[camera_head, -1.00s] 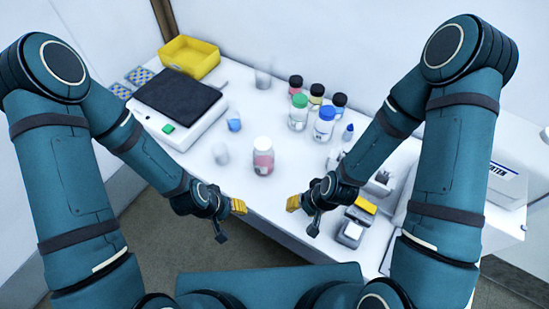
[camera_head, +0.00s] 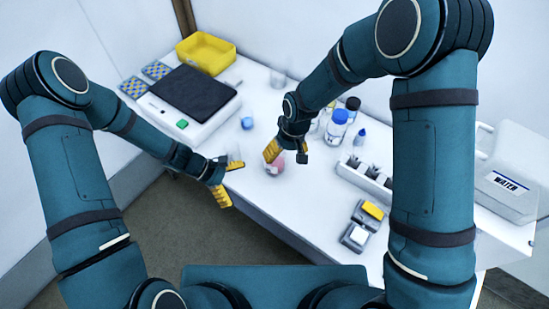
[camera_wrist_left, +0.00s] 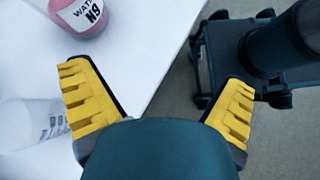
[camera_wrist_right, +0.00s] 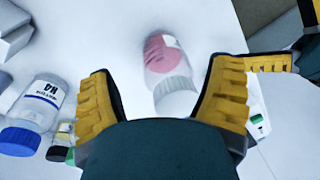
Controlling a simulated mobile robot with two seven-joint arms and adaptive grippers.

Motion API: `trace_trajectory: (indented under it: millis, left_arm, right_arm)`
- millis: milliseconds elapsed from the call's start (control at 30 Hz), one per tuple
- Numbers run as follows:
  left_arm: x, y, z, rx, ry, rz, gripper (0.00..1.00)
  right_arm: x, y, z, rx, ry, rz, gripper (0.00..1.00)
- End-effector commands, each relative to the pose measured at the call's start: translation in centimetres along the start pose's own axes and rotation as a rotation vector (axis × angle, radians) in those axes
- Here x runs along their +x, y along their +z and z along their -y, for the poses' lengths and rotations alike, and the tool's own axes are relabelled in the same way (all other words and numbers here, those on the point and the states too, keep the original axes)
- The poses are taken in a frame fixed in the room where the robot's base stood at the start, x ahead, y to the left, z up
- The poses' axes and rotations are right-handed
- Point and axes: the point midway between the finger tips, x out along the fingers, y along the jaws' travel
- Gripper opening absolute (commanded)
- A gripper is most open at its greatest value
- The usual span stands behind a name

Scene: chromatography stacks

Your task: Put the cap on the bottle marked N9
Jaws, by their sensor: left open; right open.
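The N9 bottle, with pink contents, stands on the white table near its front edge. The head view shows part of it (camera_head: 274,168) below my right gripper (camera_head: 287,154). Its N9 label (camera_wrist_left: 91,12) shows in the left wrist view. In the right wrist view the bottle (camera_wrist_right: 162,55) has a white, cap-like top (camera_wrist_right: 176,98) between the open fingers; I cannot tell whether they touch it. No separate loose cap is clear to me. My left gripper (camera_head: 229,182) is open and empty, left of the bottle at the table's front edge.
A clear beaker (camera_wrist_left: 28,122) stands beside my left gripper. A blue-capped N4 bottle (camera_head: 338,127) and other bottles stand behind, right of the right gripper. A black-topped device (camera_head: 188,93), yellow bin (camera_head: 206,54), small rack (camera_head: 364,178) and water container (camera_head: 503,180) surround the work area.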

Motion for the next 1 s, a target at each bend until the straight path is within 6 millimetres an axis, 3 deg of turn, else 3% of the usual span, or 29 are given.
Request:
trace_trajectory:
  millis: [100, 300, 767, 1000]
  left_arm:
    - [-2.0, 0.6, -3.7, -0.158, 0.120, 0.154, 1.00]
    - [-4.6, 1.1, -7.3, -0.276, 0.240, 0.313, 1.00]
    - [-4.8, 1.3, -7.9, -0.290, 0.257, 0.338, 1.00]
    - [-2.4, 2.1, -8.6, -0.289, 0.255, 0.339, 1.00]
  right_arm:
    - [-3.3, -2.7, 1.3, -0.085, 0.065, 0.027, 0.80]
    - [-6.3, -4.5, 2.4, -0.148, 0.129, 0.060, 0.80]
    - [-6.7, -4.7, 2.5, -0.155, 0.139, 0.067, 0.80]
    - [-6.7, -4.7, 2.5, -0.154, 0.138, 0.067, 0.80]
